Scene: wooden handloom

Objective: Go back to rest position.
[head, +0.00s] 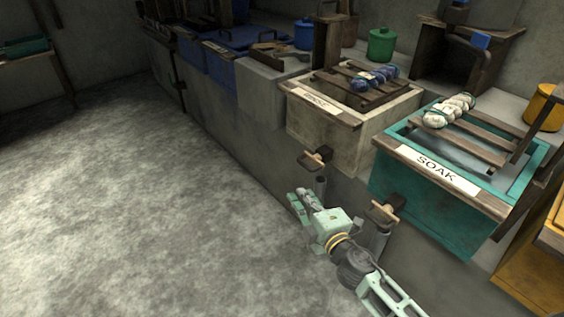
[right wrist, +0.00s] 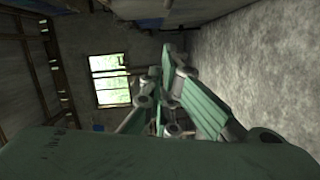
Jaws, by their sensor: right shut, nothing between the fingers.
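My right gripper (head: 303,203) is in the lower middle of the head view, over the floor in front of the basins. It is shut and empty, and apart from the basins. Its pale green fingers also show in the right wrist view (right wrist: 168,75), with a window and a wall beyond them. My left gripper is not in view.
A teal basin marked SOAK (head: 400,197) and a pale basin (head: 350,140) with white and purple bundles on slats stand right of my gripper. Wooden-handled taps (head: 316,158) stick out in front. The grey floor (head: 130,210) on the left is clear.

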